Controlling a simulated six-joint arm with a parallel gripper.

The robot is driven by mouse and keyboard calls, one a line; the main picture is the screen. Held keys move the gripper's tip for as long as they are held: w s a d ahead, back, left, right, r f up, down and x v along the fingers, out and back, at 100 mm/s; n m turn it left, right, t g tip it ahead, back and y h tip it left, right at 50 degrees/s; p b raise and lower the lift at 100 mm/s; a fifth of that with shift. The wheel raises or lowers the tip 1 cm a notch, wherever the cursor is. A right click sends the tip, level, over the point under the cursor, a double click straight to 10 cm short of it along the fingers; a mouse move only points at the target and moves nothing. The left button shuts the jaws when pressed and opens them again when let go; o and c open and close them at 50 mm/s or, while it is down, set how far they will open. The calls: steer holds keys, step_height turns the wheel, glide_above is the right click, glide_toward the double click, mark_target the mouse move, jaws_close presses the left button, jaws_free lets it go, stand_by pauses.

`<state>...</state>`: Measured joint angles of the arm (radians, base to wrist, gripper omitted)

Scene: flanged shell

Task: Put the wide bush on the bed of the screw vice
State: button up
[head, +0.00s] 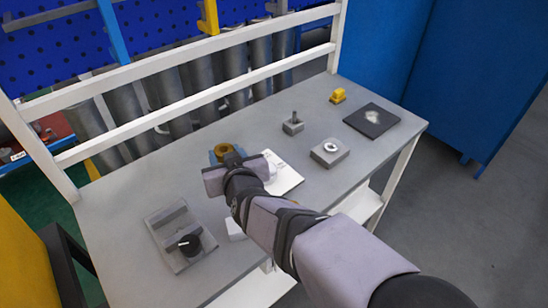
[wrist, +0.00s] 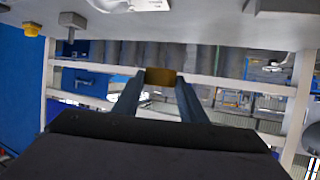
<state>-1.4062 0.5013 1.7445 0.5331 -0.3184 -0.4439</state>
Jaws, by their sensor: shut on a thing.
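The wide bush, a brown-gold ring-like piece (head: 222,149), is held between the two blue-grey fingers of my gripper (head: 226,154). In the wrist view the bush (wrist: 160,76) sits between the fingertips, with a finger against each side. My gripper is shut on it and appears raised above the middle of the table. The screw vice (head: 168,218) is at the left front of the table, a grey body with a raised bar and a black knob. The vice is to the left of and nearer than my gripper, apart from the bush. Its bed shows no object on it.
A white plate (head: 286,178) lies beside my gripper, partly hidden by it. A white piece (head: 235,230) is near the front edge. A grey pin block (head: 292,127), a grey block with a ring (head: 330,155), a yellow piece (head: 338,97) and a dark mat (head: 360,126) stand farther right.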

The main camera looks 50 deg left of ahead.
steer(key=shift+s+a+f+n+g+y, duration=0.15)
steer(key=shift+s+f+n+g+y, duration=0.15)
steer(key=shift+s+f+n+g, duration=0.45)
steer(key=shift+s+d+f+p, duration=0.1)
steer(key=shift+s+f+p, duration=0.15)
steer(key=shift+f, duration=1.8)
steer(key=shift+s+d+f+p, duration=0.15)
steer(key=shift+f+p, duration=0.25)
steer(key=shift+f, duration=1.6)
steer(key=shift+s+d+f+p, duration=0.15)
steer(key=shift+f+p, duration=0.15)
steer(key=shift+f, duration=1.75)
steer(key=shift+f, duration=0.1)
steer(key=o, duration=0.8)
steer(key=shift+f, duration=0.15)
steer(key=shift+o, duration=0.9)
steer(key=shift+r, duration=0.25)
steer(key=shift+o, duration=0.2)
steer(key=b+v, duration=0.2)
steer(key=v, duration=1)
